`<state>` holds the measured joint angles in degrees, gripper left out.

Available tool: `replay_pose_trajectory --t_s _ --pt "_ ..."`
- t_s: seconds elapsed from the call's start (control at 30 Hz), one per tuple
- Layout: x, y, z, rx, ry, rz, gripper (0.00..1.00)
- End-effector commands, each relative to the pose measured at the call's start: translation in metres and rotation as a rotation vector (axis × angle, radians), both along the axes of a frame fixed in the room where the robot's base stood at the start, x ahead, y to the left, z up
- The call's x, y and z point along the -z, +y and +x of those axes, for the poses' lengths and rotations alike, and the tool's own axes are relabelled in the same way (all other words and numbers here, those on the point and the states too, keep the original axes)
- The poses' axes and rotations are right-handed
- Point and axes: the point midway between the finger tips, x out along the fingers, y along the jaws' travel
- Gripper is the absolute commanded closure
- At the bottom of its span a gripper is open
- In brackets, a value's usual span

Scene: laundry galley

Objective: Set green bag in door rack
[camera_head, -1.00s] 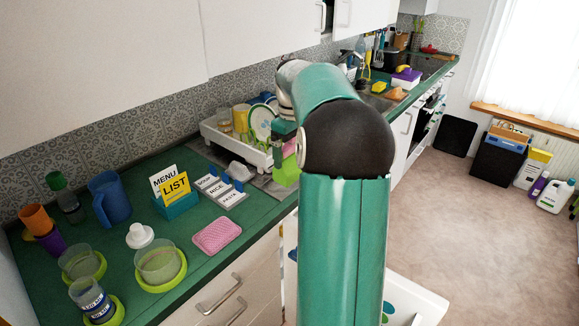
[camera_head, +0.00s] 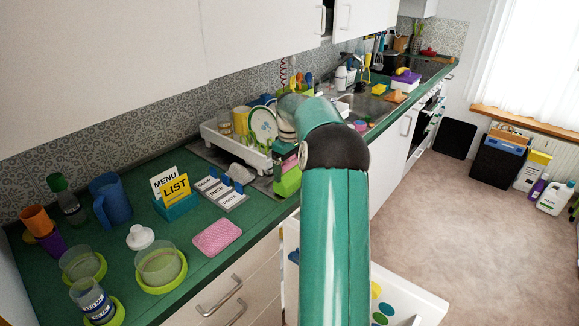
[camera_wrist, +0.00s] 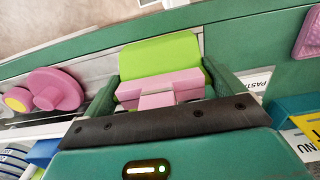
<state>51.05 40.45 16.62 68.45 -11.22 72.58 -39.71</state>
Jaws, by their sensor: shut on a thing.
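My gripper (camera_wrist: 160,95) is shut on the green bag (camera_wrist: 160,55), a bright green block-like thing with a pink piece at the jaws. In the head view the green bag (camera_head: 287,183) hangs by the front edge of the counter, below and right of the dish rack. My arm hides part of the view beside it. A white open panel or drawer (camera_head: 420,305) with coloured discs shows low at the right of my arm. I cannot tell whether it carries the door rack.
The green counter (camera_head: 125,262) holds a pink sponge (camera_head: 217,236), a card holder (camera_head: 177,207), a blue jug (camera_head: 110,198) and several cups. A white dish rack (camera_head: 235,147) stands behind the bag. The floor (camera_head: 450,220) at right is clear.

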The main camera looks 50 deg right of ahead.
Motion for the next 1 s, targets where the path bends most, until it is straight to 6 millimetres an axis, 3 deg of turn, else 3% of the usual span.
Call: replay_pose_trajectory --t_s 0.23,0.27,0.3,0.67,1.0 --pt "0.002 0.0 0.0 -0.001 -0.001 -0.001 0.75" --pt "0.003 0.0 0.0 -0.001 0.0 0.0 0.05" --pt "0.003 0.0 0.0 -0.001 0.0 0.0 0.0" --pt "-0.008 0.0 0.0 0.0 -0.001 -0.002 0.0" --pt "-0.076 0.0 0.001 0.0 -0.003 -0.003 0.0"
